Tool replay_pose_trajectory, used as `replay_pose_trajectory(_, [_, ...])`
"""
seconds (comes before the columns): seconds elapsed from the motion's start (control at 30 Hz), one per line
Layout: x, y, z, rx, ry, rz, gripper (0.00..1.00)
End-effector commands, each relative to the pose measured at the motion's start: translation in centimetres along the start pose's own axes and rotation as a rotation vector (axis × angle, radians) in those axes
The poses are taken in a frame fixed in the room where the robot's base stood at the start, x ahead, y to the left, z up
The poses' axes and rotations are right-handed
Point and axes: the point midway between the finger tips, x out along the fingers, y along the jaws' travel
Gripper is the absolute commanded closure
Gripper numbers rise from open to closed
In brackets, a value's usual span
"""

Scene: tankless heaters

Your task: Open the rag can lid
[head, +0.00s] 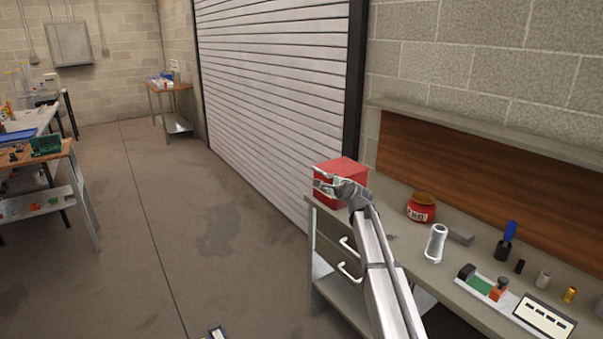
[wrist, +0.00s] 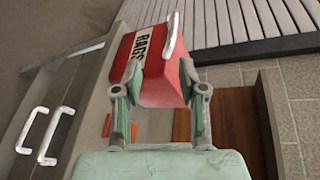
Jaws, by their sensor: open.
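The red rag can (head: 345,168) stands at the far left end of the workbench. In the head view its red top looks closed. In the wrist view the can (wrist: 160,88) shows part of a "RAGS" label and a white bar (wrist: 173,36) along its edge. My gripper (head: 322,184) is in front of the can in the head view. In the wrist view my gripper (wrist: 160,76) is open, its fingers spread across the near part of the can. Whether the fingers touch it, I cannot tell. My gripper hides part of the can.
The workbench (head: 398,222) has drawers with white handles (head: 349,268) below. A red jar (head: 422,207), a white cylinder (head: 436,243) and several small items stand to the right. A roller shutter (head: 275,90) rises behind.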

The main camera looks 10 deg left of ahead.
Motion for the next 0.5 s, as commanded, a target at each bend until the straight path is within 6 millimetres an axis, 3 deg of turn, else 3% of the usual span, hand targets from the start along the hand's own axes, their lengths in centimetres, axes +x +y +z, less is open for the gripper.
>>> replay_pose_trajectory(0.2, [0.0,-1.5,-0.3,0.215,0.005,-0.074,0.59])
replay_pose_trajectory(0.5, [1.9,-1.7,-0.4,0.241,0.005,-0.071,0.59])
